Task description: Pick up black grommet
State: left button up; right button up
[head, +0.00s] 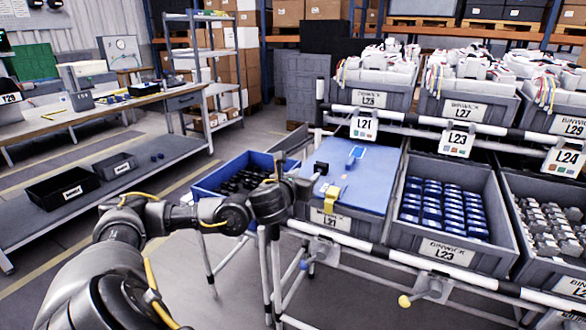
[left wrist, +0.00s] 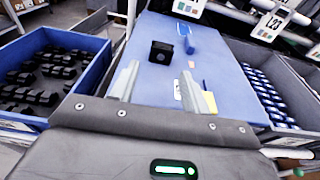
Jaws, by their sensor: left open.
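A small black block-like part, which looks like the black grommet (head: 321,168), sits on the blue board (head: 365,190) over bin L21. In the left wrist view the grommet (left wrist: 160,52) shows a round mark on its face and stands apart from the fingers. My left gripper (head: 300,188) is at the board's left edge in the head view. In the left wrist view its two fingers (left wrist: 158,86) are spread, with only bare board between them, and the grommet lies beyond their tips. My right gripper is not in view.
A blue handled piece (head: 355,155) lies just right of the grommet. A yellow tag (head: 331,197) hangs at the board's front edge. A blue bin (head: 209,187) of black parts stands left; bin L23 (head: 484,262) of blue parts stands right. White rails run above and below.

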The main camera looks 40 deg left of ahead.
aim_at(320, 166)
pick_arm(q)
jog(key=shift+o, duration=1.8)
jog(key=shift+w+a, duration=0.1)
jog(key=shift+w, duration=0.25)
jog(key=p+x, duration=0.1)
jog(key=x, duration=0.6)
jog(key=p+x, duration=0.1)
jog(key=x, duration=0.1)
jog(key=shift+w+d, duration=0.1)
jog(key=shift+d, duration=0.1)
jog(key=shift+w+a+f, duration=0.1)
jog(key=shift+w+a, duration=0.1)
jog(key=shift+w, duration=0.3)
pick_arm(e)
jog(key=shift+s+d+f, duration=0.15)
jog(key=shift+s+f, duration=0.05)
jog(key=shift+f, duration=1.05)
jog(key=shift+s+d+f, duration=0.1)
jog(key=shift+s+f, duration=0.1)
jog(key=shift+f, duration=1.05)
